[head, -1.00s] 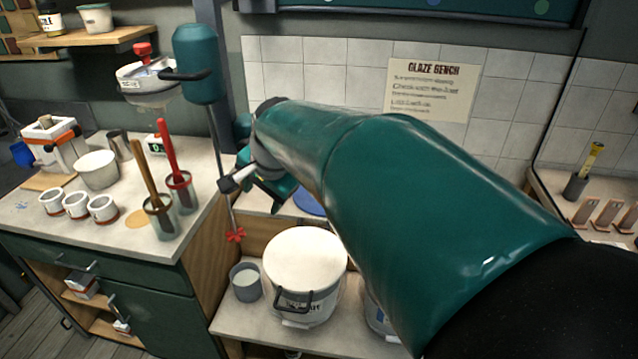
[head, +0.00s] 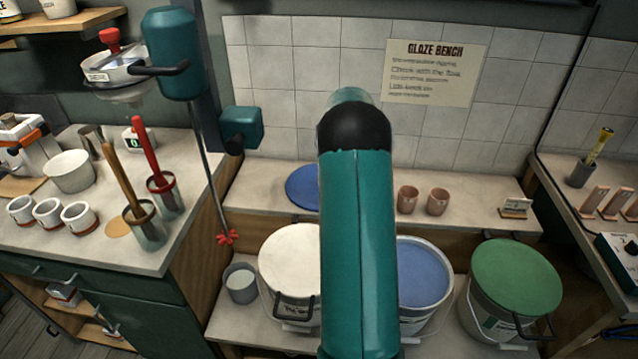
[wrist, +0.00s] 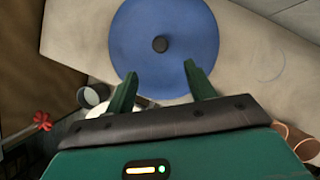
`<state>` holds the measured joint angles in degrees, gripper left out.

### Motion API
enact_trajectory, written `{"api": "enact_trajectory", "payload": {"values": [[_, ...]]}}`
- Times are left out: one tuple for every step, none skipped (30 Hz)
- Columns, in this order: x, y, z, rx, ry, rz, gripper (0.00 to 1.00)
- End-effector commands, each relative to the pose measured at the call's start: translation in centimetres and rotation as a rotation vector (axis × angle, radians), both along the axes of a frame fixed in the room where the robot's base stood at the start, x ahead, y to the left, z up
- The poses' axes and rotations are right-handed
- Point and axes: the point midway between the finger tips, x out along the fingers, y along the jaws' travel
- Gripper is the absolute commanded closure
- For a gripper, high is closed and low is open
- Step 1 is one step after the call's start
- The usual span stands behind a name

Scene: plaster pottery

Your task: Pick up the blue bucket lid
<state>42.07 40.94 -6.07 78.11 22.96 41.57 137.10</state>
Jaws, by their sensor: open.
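The blue bucket lid (head: 303,187) lies flat on the raised back shelf, partly hidden behind my arm in the head view. In the wrist view the blue lid (wrist: 178,30) is a round disc with a dark knob (wrist: 160,44) at its middle. My gripper (wrist: 157,82) is open and empty above the lid's near edge, its two green fingers pointing toward the knob and apart from it. The head view hides my gripper behind my arm. A bucket of blue glaze (head: 424,272) stands open on the lower bench, right of my arm.
A white-lidded bucket (head: 290,258) and a green-topped bucket (head: 515,278) stand on the lower bench. Small clay cups (head: 437,201) sit right of my arm on the shelf. A mixer with a red propeller (head: 227,237) hangs left of the lid. A grey cup (head: 240,283) is below it.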

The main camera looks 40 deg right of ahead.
Motion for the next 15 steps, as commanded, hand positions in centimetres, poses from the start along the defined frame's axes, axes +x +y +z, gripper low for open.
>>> {"api": "enact_trajectory", "payload": {"values": [[0.2,0.0,-0.7,0.005,0.000,-0.003,0.46],[0.3,0.0,-1.0,0.006,0.000,-0.004,0.46],[0.5,0.0,-1.5,0.006,0.000,-0.004,0.46],[0.6,0.0,-2.0,0.006,0.001,-0.003,0.46],[0.8,-0.1,-2.6,0.007,0.002,-0.003,0.46],[1.1,-0.1,-3.3,0.006,0.001,-0.002,0.46],[1.3,-0.2,-3.9,0.006,0.002,-0.001,0.46],[1.5,-0.2,-4.4,0.005,0.002,0.000,0.46],[1.8,-0.3,-5.1,0.005,0.002,0.000,0.46],[2.0,-0.3,-5.7,0.005,0.002,0.000,0.46],[2.3,-0.4,-6.1,0.005,0.001,0.000,0.46],[2.6,-0.5,-6.7,0.005,0.001,0.000,0.46],[2.8,-0.5,-7.0,0.005,0.001,0.000,0.46],[2.9,-0.5,-7.2,0.004,0.001,0.001,0.46],[3.1,-0.6,-7.5,0.004,0.001,0.001,0.46]]}}
